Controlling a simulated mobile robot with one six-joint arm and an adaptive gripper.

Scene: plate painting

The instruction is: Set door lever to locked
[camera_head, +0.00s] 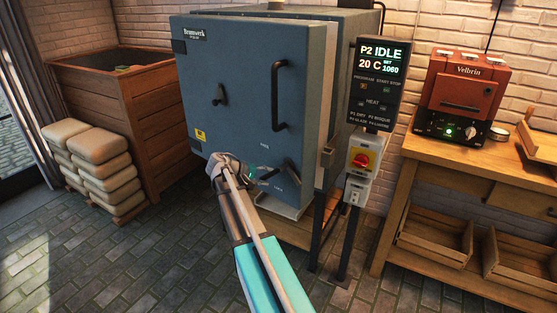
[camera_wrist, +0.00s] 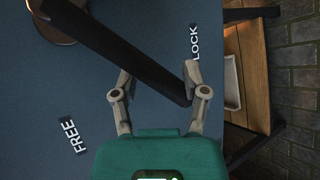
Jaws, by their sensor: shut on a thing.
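The door lever (camera_wrist: 125,50) is a dark bar running from a round pivot at the upper left of the wrist view down to the right. It points between the printed FREE label (camera_wrist: 74,136) and LOCK label (camera_wrist: 195,43), closer in angle to LOCK. My gripper (camera_wrist: 160,77) is shut on the lever near its free end, one finger on each side. In the head view my gripper is low on the blue kiln door (camera_head: 240,60), where my arm and wrist partly hide it. The lever (camera_head: 293,169) shows there at the lower right of the door.
A control panel (camera_head: 383,85) reading IDLE and 20 C stands to the right, above a red switch (camera_head: 361,160). A wooden bench (camera_head: 425,175) is further right.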

